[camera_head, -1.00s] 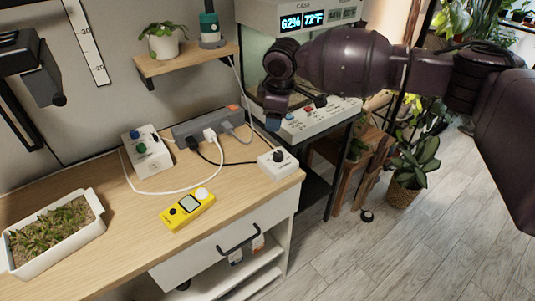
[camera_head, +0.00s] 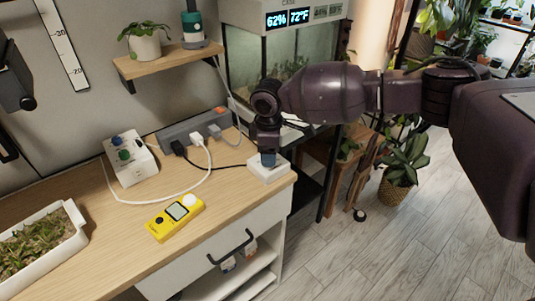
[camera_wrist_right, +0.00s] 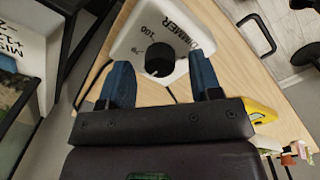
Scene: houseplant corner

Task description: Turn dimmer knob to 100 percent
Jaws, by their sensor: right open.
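The white dimmer box (camera_head: 270,173) sits at the right end of the wooden bench top. In the right wrist view the box (camera_wrist_right: 187,22) shows the word DIMMER and a 100 mark. Its round black knob (camera_wrist_right: 159,60) shows there; which way it points is hard to tell. My right gripper (camera_head: 268,158) is over the box and hides the knob in the head view. In the right wrist view its two blue fingers (camera_wrist_right: 161,66) are open, one on each side of the knob, with gaps visible between. My left gripper is not in view.
A grey power strip (camera_head: 193,129) with cables lies behind the dimmer. A white box with coloured knobs (camera_head: 130,158), a yellow meter (camera_head: 174,217) and a white planter tray (camera_head: 77,219) stand to the left. A glass tank (camera_head: 240,62) stands behind my arm.

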